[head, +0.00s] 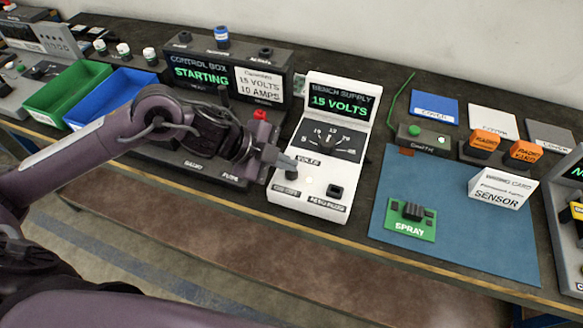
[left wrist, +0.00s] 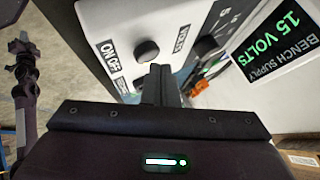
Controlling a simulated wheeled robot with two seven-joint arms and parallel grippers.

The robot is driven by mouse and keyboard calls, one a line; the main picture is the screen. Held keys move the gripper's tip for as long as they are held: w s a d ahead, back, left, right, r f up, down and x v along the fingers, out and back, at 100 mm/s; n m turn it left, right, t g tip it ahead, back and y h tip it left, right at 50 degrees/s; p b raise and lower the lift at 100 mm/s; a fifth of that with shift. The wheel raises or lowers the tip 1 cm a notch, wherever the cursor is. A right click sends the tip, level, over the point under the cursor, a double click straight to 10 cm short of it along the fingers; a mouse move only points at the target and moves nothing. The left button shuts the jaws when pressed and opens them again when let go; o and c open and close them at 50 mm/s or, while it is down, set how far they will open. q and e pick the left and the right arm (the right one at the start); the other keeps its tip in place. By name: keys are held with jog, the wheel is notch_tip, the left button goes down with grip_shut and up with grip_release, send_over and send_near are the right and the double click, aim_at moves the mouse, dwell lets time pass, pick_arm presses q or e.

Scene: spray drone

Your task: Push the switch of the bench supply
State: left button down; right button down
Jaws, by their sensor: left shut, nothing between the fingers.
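The white bench supply (head: 343,168) stands on the bench in the middle of the head view, its green display reading 15 VOLTS. It also fills the top of the left wrist view (left wrist: 110,22). A round black switch (left wrist: 146,51) sits beside the ON OFF label (left wrist: 110,55) on its lower face. My left gripper (head: 285,162) is shut and empty, over the supply's left part. In the left wrist view its fingertips (left wrist: 158,70) are very close to the switch; I cannot tell whether they touch it. My right gripper is not clearly visible.
A control box (head: 228,75) reading STARTING stands behind my left arm. Green (head: 65,93) and blue (head: 112,92) bins are at the left.

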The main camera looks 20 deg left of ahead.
aim_at(286, 173)
pick_arm(q)
jog(key=shift+r, duration=0.3)
notch_tip(286, 173, up, 6)
jog(key=p, duration=0.5)
jog(key=shift+f+p, duration=0.1)
jog(key=shift+p, duration=0.25)
